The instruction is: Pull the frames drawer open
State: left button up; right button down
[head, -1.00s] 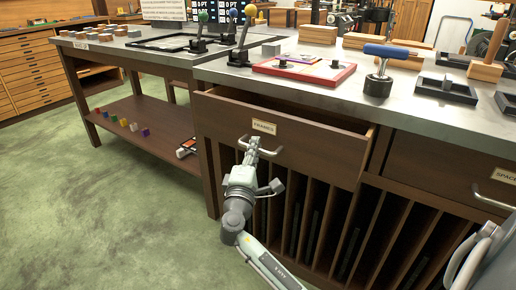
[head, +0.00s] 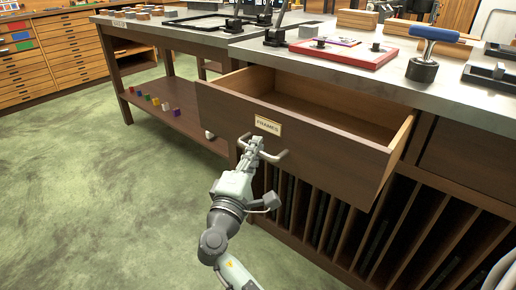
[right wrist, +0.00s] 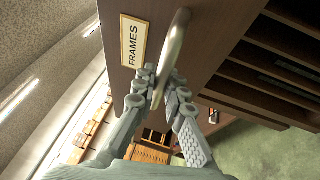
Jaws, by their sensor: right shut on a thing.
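The frames drawer (head: 300,133) is a brown wooden drawer pulled well out from under the metal worktop, and its inside shows empty where I can see it. Its label (head: 268,125) reads "FRAMES" and also shows in the right wrist view (right wrist: 134,41). My right gripper (head: 254,148) is shut on the drawer's metal handle (head: 279,155), near its left end. In the right wrist view the fingers (right wrist: 166,80) close around the handle bar (right wrist: 178,38). My left gripper is not in view.
Below the drawer are upright slots (head: 330,222) with dark boards. On the worktop (head: 390,86) stand a red-edged tray (head: 344,54) and a blue-handled tool (head: 424,66). Small coloured blocks (head: 154,101) sit on a low shelf. The green floor (head: 90,190) at left is clear.

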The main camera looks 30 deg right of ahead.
jog(key=c, duration=1.6)
grip_release()
jog(key=shift+d, duration=0.1)
